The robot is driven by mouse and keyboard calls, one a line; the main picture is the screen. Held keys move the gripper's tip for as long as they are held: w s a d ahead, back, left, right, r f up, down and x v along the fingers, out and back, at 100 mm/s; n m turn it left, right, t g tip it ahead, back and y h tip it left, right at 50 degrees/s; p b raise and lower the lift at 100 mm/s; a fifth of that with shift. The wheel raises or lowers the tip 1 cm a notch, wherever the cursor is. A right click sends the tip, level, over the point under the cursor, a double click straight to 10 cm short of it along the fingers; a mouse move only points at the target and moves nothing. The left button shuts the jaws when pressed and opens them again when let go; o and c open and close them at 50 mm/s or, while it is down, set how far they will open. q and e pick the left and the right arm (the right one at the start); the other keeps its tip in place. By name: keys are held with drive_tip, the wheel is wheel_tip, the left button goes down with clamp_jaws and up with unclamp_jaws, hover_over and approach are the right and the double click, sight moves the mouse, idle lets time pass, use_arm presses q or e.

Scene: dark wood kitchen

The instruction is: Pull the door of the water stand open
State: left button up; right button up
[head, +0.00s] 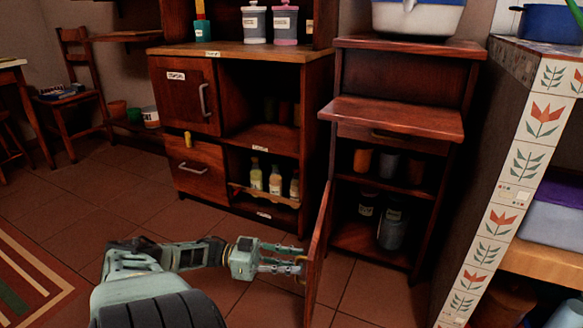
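The water stand (395,118) is the dark wood cabinet right of centre. Its door (318,255) is swung well out from the front and shows nearly edge-on, so the open compartment is visible. My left gripper (298,262) is at the outer, left face of the door, with its fingertips at or very near the panel. The door's handle is hidden there, and I cannot tell whether the fingers are closed on it. My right gripper is not in view.
Cups (388,164) and jars (391,229) stand on the stand's shelves. A wider cabinet (262,55) with bottles (275,181) is to the left. A tiled counter (505,165) bounds the right side. The floor (130,205) to the left is open.

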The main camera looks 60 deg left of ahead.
use_arm(q)
drive_tip(key=shift+o, duration=0.4)
drive_tip(key=v, duration=0.7)
drive_tip(key=shift+s, duration=0.2)
drive_tip(key=shift+a, duration=0.15)
idle(0.3)
